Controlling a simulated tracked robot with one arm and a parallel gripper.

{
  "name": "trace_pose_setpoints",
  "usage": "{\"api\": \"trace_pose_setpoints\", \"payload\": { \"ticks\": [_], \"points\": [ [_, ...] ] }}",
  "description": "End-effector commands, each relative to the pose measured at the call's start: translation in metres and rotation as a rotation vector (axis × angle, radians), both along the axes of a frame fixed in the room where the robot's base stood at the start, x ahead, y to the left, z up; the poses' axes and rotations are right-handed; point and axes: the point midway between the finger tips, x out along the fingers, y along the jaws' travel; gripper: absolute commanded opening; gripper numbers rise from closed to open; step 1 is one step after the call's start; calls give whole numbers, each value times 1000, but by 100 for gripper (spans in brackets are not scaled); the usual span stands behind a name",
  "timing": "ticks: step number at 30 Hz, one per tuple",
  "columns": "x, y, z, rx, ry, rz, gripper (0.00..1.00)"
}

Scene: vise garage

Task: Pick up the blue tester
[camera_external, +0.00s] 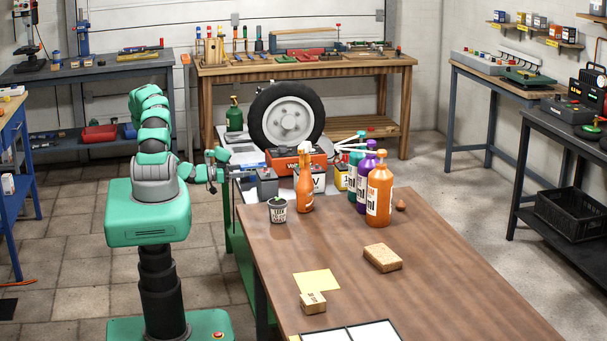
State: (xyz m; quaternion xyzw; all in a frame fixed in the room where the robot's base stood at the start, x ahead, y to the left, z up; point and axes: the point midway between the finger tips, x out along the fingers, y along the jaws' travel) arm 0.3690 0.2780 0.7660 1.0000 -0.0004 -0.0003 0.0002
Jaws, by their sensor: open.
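My gripper (238,172) is open. It points right, over the left side of the workbench area, at the end of my green arm.
A red box (295,161) and a tyre (287,115) are behind the blue-grey box. A labelled cup (278,211), an orange spray bottle (304,184) and a large orange bottle (379,194) stand to the right. The brown tabletop (450,260) is mostly free in front.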

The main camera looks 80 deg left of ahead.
Motion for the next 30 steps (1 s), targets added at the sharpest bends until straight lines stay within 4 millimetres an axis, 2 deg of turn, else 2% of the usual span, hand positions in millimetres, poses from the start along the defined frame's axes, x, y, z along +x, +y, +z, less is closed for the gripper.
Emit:
{"api": "trace_pose_setpoints", "payload": {
  "ticks": [15, 27, 30],
  "points": [
    [44, 7, 0, 2, 0, -2, 60],
    [49, 7, 1, 0, 0, 0, 60],
    [49, 7, 1, 0, 0, 0, 32]
  ]
}}
